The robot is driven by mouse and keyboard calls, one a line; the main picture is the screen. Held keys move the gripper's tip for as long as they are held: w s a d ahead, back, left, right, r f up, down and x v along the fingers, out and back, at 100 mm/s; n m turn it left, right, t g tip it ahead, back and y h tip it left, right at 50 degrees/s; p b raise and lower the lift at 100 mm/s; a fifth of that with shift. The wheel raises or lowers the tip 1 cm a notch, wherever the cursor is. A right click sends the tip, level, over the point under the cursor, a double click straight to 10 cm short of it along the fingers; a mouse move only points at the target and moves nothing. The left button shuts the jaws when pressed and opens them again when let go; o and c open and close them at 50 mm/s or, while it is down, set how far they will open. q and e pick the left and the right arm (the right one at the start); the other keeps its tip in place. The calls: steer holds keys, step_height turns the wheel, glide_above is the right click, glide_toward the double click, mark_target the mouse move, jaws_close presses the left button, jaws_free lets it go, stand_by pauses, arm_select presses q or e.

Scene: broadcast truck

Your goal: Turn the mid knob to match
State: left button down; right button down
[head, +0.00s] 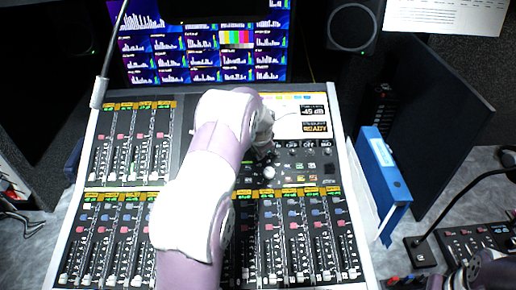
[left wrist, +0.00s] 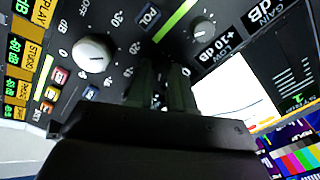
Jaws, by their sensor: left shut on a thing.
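My left gripper (left wrist: 165,85) is shut among the controls of the mixing console (head: 180,188). Its black fingers point at the panel and close on a small knob that they almost wholly hide, apparently the mid knob. In the head view my own arm covers most of the gripper and what it holds. The knob's pointer and setting are hidden. My right gripper is not clearly in view.
A larger white knob (left wrist: 92,53) with a printed scale stands close to the fingers; it also shows in the head view (head: 270,173). Fader rows (head: 297,240) fill the lower console. Monitors (head: 200,45) stand behind. A blue binder (head: 383,165) is at the right.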

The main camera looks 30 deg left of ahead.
stand_by(0.3)
arm_select(q)
steer(key=c, duration=1)
jaws_free()
steer(key=shift+r, duration=0.1)
steer(key=b+v, duration=0.1)
steer(key=v, duration=1.1)
steer(key=shift+s+r, duration=0.1)
steer(key=shift+r, duration=0.2)
